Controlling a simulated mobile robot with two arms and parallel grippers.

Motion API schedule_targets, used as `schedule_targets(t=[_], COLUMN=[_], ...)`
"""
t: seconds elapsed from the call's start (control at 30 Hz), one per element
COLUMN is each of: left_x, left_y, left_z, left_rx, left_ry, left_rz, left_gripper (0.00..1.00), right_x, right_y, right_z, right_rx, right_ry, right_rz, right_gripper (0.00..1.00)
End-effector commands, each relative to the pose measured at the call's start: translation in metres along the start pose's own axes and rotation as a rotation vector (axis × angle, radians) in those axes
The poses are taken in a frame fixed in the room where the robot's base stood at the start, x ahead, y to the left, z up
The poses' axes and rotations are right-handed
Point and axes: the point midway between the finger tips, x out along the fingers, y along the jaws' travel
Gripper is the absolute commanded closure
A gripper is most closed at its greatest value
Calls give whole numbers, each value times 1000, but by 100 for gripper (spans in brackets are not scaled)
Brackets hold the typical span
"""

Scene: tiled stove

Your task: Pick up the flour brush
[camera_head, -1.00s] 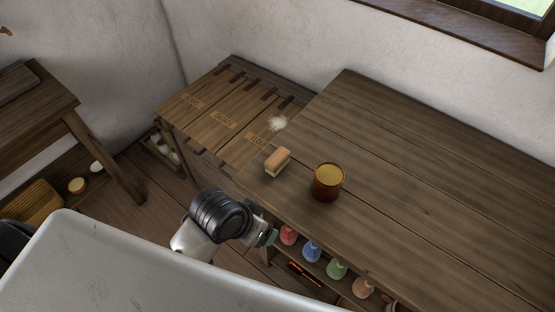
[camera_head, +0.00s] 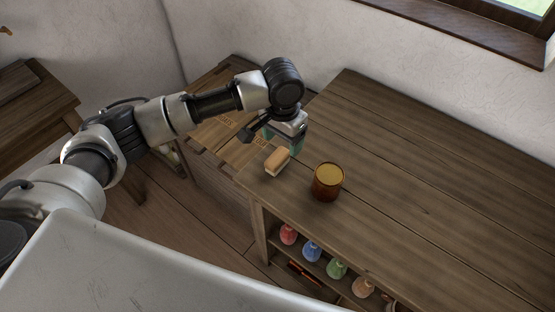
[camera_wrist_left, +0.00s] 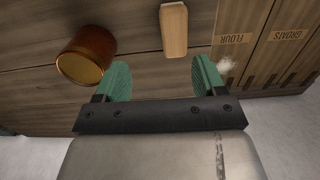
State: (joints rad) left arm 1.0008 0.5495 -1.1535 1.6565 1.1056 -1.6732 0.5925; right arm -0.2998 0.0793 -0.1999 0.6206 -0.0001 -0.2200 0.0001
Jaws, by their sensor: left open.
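The flour brush (camera_head: 277,160) is a small block with a tan wooden back and pale bristles below. It lies on the dark wooden table near its left front corner. In the left wrist view the brush (camera_wrist_left: 174,30) lies beyond the fingertips, roughly between their lines. My left gripper (camera_head: 284,143) is above the table just behind the brush, pointing down. In the left wrist view its green fingers (camera_wrist_left: 162,80) are apart with nothing between them. My right gripper is not in view.
An amber glass jar (camera_head: 327,182) stands right of the brush, close by. The lidded bins (camera_head: 208,108), one marked FLOUR, adjoin the table at left. Several coloured flasks (camera_head: 312,251) stand on the shelf below. The table's right side is clear.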

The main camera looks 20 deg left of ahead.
Motion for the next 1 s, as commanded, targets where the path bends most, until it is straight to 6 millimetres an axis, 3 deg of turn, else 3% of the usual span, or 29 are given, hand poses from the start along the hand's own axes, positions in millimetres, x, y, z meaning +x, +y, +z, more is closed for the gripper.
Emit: schedule_targets(t=[0.13,0.4,1.0], left_x=[-2,38,99], left_y=[-13,-14,-21], left_z=[-4,-4,-2], left_rx=[-36,-37,-35], left_ry=[-15,-16,-14], left_rz=[-19,-18,-18], left_gripper=[30,30,30], right_x=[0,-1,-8], right_y=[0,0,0], right_z=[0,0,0], right_rx=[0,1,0], right_ry=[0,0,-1], right_rz=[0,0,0], right_gripper=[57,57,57])
